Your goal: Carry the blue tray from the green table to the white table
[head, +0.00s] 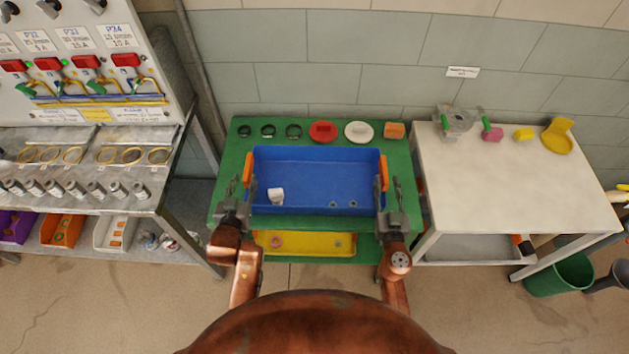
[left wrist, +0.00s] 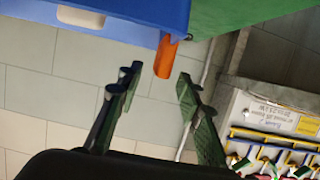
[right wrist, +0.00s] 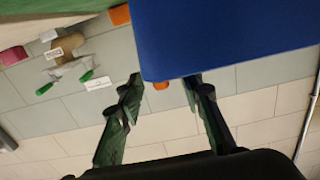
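The blue tray (head: 318,172) lies on the green table (head: 222,160). It has an orange handle at its left end (head: 249,186) and one at its right end (head: 384,172). A whitish block (head: 276,196) and small ring-like parts lie in it. My left gripper (head: 236,184) is open beside the left handle; the handle (left wrist: 166,56) shows between and beyond its fingertips in the left wrist view. My right gripper (head: 397,188) is open beside the right handle; in the right wrist view the tray hides most of that handle (right wrist: 160,86). The white table (head: 510,180) stands to the right.
Dark rings, a red part (head: 323,132), a white part (head: 359,132) and an orange block (head: 394,130) line the green table's back. A yellow tray (head: 305,245) is lower in front. The white table's front is clear; several items stand at its back. A green bucket (head: 560,277) stands at right.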

